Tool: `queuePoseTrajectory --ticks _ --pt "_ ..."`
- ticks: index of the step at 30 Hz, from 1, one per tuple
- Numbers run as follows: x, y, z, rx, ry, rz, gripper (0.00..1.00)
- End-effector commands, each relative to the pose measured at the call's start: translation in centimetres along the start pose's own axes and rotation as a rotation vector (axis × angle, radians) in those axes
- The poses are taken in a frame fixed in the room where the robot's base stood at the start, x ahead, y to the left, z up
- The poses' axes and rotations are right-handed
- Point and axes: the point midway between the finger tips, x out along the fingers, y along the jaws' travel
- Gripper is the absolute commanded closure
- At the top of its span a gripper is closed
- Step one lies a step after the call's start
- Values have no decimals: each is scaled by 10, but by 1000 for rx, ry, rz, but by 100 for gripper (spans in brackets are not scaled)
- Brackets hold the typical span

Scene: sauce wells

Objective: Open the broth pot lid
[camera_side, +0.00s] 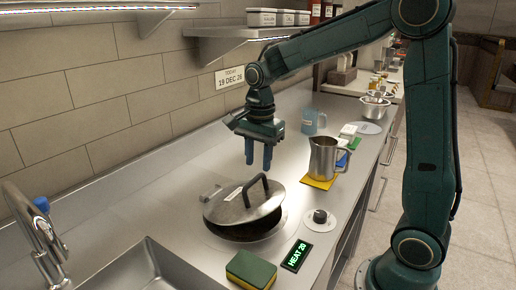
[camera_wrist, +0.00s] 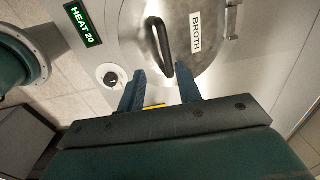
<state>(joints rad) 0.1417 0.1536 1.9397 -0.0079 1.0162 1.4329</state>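The broth pot's round metal lid (camera_side: 236,206) sits over the pot set in the counter. A dark gap shows under its front edge, so it looks tilted partly up. It has a dark bar handle (camera_side: 256,186) and a white label; the label reads BROTH in the wrist view (camera_wrist: 196,32). A hinge-like fitting (camera_wrist: 232,20) is at the lid's edge.
A knob (camera_side: 320,216) and a HEAT 20 display (camera_side: 296,256) are beside the pot. A green-yellow sponge (camera_side: 251,270), sink (camera_side: 150,272) and faucet (camera_side: 38,235) are in front. A metal pitcher (camera_side: 324,157) and blue mug (camera_side: 309,122) stand behind. A shelf (camera_side: 225,37) hangs above.

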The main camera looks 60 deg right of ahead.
Motion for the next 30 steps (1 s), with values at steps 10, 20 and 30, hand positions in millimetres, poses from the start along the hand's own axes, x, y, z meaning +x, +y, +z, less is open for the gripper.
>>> queuePoseTrajectory --ticks 10,20,30 --pt "-48 0 0 0 0 -3 66" --pt "-76 9 4 -63 3 -19 66" --pt "-82 27 11 -216 14 -62 66"
